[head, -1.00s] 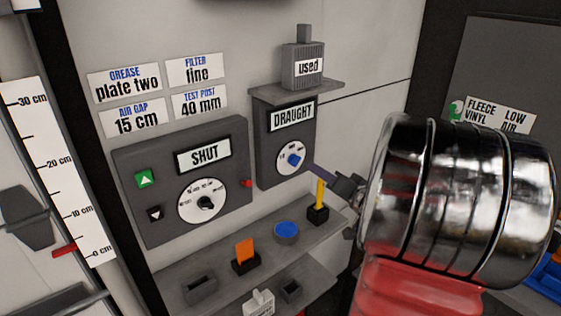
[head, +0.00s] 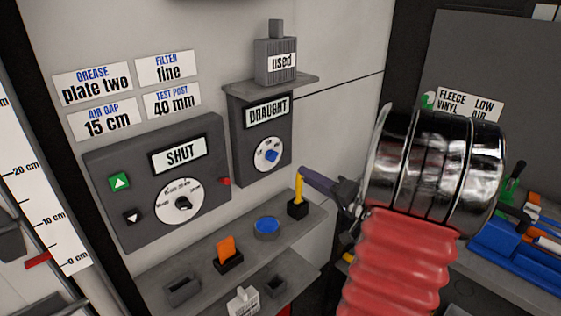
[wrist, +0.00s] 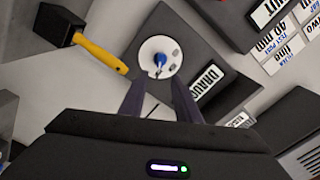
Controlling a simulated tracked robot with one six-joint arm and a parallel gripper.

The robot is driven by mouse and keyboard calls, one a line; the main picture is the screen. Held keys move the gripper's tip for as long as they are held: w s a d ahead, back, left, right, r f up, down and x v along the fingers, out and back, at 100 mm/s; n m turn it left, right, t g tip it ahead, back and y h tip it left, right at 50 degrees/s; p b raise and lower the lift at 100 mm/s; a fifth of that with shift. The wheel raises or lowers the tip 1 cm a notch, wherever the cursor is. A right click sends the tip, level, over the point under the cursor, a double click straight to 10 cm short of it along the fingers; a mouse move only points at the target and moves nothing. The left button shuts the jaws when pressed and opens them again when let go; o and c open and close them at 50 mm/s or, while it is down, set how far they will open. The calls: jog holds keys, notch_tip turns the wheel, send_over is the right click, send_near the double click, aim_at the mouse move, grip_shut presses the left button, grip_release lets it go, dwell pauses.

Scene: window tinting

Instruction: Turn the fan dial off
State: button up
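The fan dial (head: 269,155) is a white disc with a blue knob, low on the dark panel marked DRAUGHT (head: 247,150). In the wrist view the dial's blue knob (wrist: 160,60) shows ahead of the fingers, in line with the gap between them. The dial's markings are too small to read. My gripper (head: 305,174) is to the right of the panel in the head view, apart from the dial. In the wrist view my gripper (wrist: 158,88) has its two fingers apart with nothing between them.
A yellow-handled tool in a black block (head: 297,208) stands on the shelf (head: 202,246) below the panel. A blue round pot (head: 267,227) and an orange piece (head: 226,247) are nearby. The SHUT control box (head: 160,220) is left. A grey canister (head: 273,60) stands above the panel.

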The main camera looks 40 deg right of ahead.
aim_at(276, 158)
jog(key=w, duration=1.2)
jog(key=shift+w+a, duration=0.2)
jog(key=shift+w, duration=0.1)
jog(key=shift+c, duration=0.5)
grip_shut()
